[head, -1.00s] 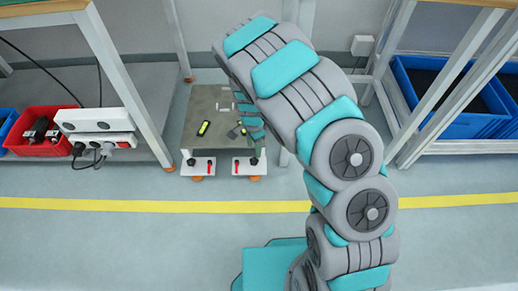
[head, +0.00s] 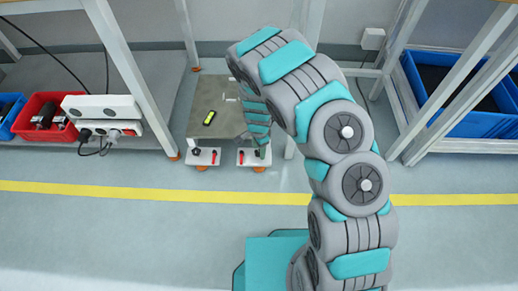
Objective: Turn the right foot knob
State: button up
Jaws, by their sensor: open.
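A low grey machine or cart (head: 215,95) stands on the floor between the benches, with two white foot plates at its front. The right foot plate (head: 250,163) carries a red lever (head: 241,157), and an orange foot (head: 257,170) shows below it. The black knob at the right of this plate is mostly or wholly hidden by my gripper (head: 261,153). My gripper is open and points down at that spot; I cannot tell whether it touches the knob. The left foot plate (head: 205,160) shows its black knob (head: 197,152) and red lever (head: 214,157).
A yellow and black device (head: 209,118) lies on the grey top. Blue bins (head: 465,105) are at the right. The floor in front is clear.

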grip_shut()
dwell(0.4)
jog(key=shift+n, duration=0.4)
